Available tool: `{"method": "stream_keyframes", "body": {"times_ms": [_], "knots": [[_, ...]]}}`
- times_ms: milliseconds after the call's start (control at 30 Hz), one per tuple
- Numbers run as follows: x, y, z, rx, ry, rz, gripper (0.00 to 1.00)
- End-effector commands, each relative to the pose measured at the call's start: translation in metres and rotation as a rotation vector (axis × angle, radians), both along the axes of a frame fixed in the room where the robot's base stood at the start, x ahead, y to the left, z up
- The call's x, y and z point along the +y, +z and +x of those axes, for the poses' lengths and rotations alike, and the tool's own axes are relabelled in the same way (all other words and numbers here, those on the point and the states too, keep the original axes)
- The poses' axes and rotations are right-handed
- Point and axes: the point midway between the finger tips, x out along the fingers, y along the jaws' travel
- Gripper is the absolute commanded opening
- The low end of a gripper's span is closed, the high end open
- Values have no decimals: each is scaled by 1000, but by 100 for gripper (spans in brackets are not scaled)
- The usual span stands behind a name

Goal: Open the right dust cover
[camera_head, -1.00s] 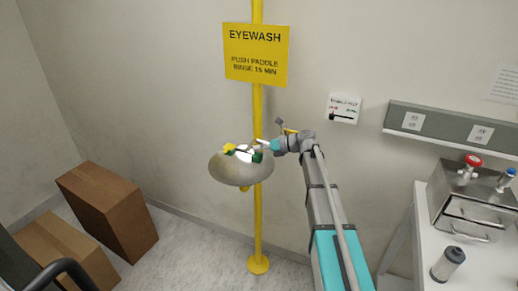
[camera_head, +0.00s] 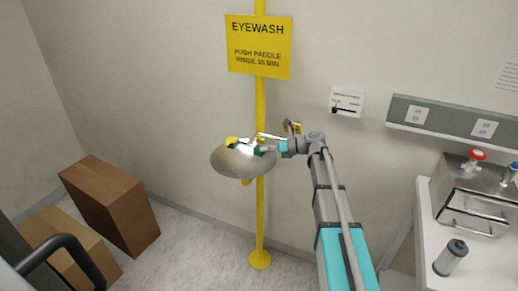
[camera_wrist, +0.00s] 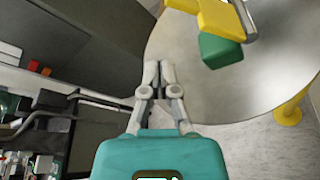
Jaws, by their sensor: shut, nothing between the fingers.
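The eyewash bowl (camera_head: 232,163) is a round metal basin on a yellow pole. In the wrist view the green piece (camera_wrist: 220,50) is a small block attached to a yellow part (camera_wrist: 222,18) above the bowl (camera_wrist: 185,90). My gripper's fingers (camera_wrist: 158,70) are together and empty at the bowl's edge, left of the green piece and apart from it. Whether the cover is open, I cannot tell.
A yellow sign (camera_head: 259,47) hangs on the pole (camera_head: 260,215). A bench (camera_head: 432,225) at right holds a metal bath (camera_head: 475,200) and a grey cylinder (camera_head: 450,258). Cardboard boxes (camera_head: 110,205) stand at left. Floor around the pole is clear.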

Motion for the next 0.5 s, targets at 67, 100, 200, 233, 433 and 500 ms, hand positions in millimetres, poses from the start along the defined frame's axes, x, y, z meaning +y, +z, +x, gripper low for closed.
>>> {"method": "stream_keyframes", "body": {"times_ms": [67,100,200,233,433,500], "knots": [[-13,4,-3,1,-2,0,0],[-20,5,-4,0,-2,1,0],[-34,8,-7,1,-1,1,0],[-38,9,-8,1,-2,0,0],[-58,11,-13,-1,0,0,0],[-62,12,-13,-1,0,0,0]]}}
